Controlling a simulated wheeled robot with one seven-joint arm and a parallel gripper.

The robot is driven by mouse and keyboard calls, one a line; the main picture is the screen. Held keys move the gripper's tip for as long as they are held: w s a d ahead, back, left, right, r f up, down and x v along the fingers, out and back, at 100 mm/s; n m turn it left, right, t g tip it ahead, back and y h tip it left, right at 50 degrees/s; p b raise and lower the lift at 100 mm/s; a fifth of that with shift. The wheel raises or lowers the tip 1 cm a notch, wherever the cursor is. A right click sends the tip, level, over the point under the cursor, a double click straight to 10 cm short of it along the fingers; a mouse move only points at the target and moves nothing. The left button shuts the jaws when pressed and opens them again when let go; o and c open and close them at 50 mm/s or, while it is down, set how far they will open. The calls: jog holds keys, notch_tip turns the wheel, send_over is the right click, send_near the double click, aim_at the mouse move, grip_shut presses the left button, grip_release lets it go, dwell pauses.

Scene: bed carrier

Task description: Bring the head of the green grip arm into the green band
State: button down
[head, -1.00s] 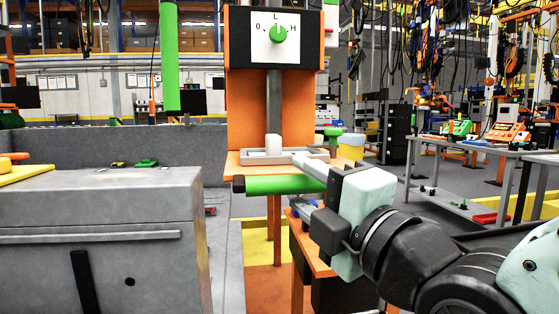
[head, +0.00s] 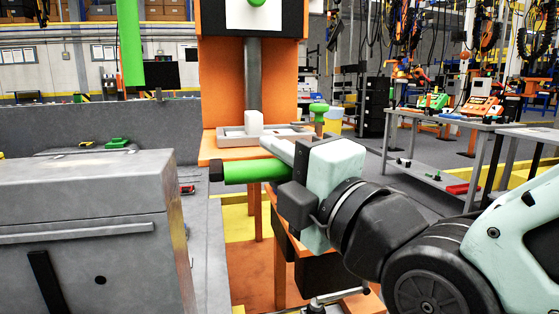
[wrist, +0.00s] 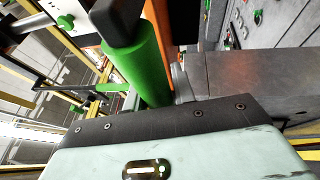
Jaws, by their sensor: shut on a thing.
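The green grip arm (head: 255,170) is a thick green cylinder lying level in front of the orange machine, with a black head (head: 215,173) at its left end. My gripper (head: 288,172) is shut on its right part; the jaws hide that end. In the wrist view the green cylinder (wrist: 138,68) and its black head (wrist: 116,20) rise beyond my gripper's body. A vertical green bar (head: 130,43) hangs at the upper left, well above and left of the head and apart from it. I cannot tell whether this bar is the green band.
A large grey box (head: 85,200) fills the lower left, close to the head. The orange machine (head: 222,85) has a shelf with a grey tray (head: 232,140) and a green knob (head: 319,108) just behind the arm. A grey table (head: 450,128) stands at the right.

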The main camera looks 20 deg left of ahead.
notch_tip(320, 180, up, 11)
jog(key=p, duration=0.3)
jog(key=shift+r, duration=0.2)
jog(key=shift+f, duration=0.1)
jog(key=c, duration=1.2)
grip_release()
jog(key=shift+f, duration=0.1)
